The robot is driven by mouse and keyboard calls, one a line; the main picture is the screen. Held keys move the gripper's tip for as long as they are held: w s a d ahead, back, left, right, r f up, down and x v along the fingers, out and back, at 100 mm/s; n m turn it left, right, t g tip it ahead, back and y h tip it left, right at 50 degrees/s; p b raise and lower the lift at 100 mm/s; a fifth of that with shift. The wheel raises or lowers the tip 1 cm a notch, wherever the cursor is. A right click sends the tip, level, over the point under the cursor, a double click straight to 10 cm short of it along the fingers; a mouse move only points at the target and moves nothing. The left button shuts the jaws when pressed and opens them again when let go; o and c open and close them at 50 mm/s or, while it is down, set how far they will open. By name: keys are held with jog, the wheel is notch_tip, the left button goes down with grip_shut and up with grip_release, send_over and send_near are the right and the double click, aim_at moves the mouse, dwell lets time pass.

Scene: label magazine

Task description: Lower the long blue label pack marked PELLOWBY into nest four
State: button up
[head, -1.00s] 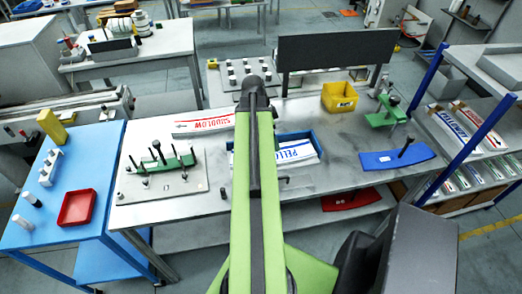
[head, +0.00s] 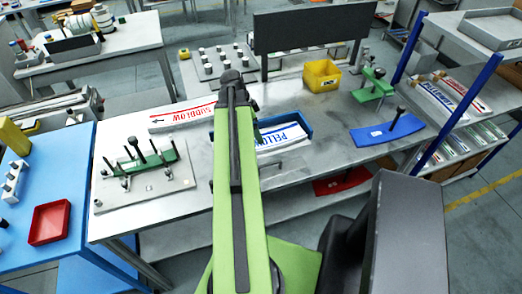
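A white label pack with blue letters starting PELL (head: 281,136) lies in a blue open-topped tray (head: 306,123) on the grey workbench (head: 330,170). My arm covers its left end. Another white pack with blue lettering (head: 440,103) lies on the right-hand rack; its word is too small to read surely. My arm rises through the middle of the head view and bends over the bench. My gripper is hidden behind it, so I cannot see whether it holds anything. I cannot tell which place is nest four.
A white pack with red SUDLOW lettering (head: 183,114) lies left of my arm. A green clamp fixture (head: 150,162), yellow bin (head: 322,75), green press (head: 374,88) and blue curved plate with a black handle (head: 387,131) stand on the bench. A dark upright panel (head: 310,30) rises behind.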

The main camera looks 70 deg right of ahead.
jog(key=b+x, duration=0.2)
jog(key=x, duration=0.1)
jog(key=shift+f, duration=0.4)
jog(key=shift+s+d+r, duration=0.1)
jog(key=b+x, duration=0.5)
jog(key=shift+w+d+f, duration=0.1)
jog(key=shift+w+f, duration=0.1)
jog(key=shift+f, duration=0.05)
jog(key=shift+r, duration=0.2)
jog(key=c, duration=1.9)
notch_tip(320, 180, up, 10)
jog(key=p, duration=1)
